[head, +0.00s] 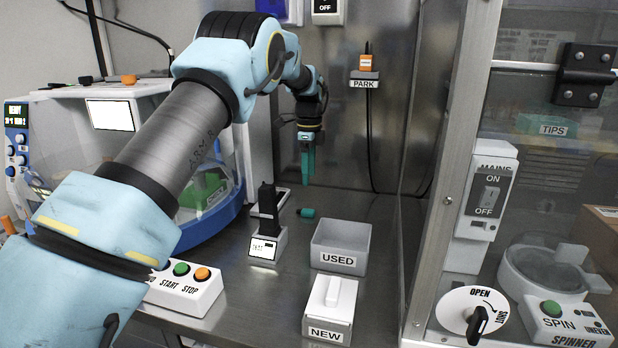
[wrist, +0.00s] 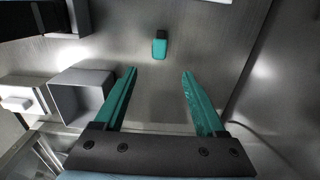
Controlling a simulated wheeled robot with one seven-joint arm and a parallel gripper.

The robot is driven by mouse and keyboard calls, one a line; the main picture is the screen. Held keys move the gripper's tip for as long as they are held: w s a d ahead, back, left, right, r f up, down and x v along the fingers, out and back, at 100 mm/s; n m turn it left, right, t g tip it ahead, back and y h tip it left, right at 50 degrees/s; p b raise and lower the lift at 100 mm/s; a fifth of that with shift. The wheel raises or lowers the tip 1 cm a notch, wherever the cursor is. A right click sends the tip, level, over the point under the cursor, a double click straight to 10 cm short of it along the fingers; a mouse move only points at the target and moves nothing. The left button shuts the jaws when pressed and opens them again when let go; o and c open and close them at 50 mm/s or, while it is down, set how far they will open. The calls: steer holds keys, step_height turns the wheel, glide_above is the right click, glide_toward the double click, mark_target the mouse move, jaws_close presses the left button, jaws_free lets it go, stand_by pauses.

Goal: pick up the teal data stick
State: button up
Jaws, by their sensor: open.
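The teal data stick (head: 306,213) lies on the steel bench, behind the USED bin, with a dark end. In the wrist view the data stick (wrist: 159,46) lies beyond my fingertips, roughly midway between them in line. My gripper (head: 307,180) points down above the bench near the stick and shows teal fingers. In the wrist view my gripper (wrist: 159,72) has its two fingers apart with nothing between them. It is not touching the stick.
The grey USED bin (head: 340,240) and the white NEW box (head: 328,308) stand in front of the stick. A black upright device on a white base (head: 267,246) stands to its left. A clear panel with a metal frame (head: 440,180) rises on the right. Bare bench surrounds the stick.

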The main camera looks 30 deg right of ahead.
steer(key=p, duration=0.1)
glide_above(310, 210)
step_height(310, 210, down, 6)
steer(key=shift+w+a+f, duration=0.1)
steer(key=shift+w+f, duration=0.05)
steer(key=shift+s+f+p, duration=0.2)
steer(key=shift+f+p, duration=0.95)
steer(key=shift+f, duration=1.5)
steer(key=shift+c, duration=0.3)
jaws_close()
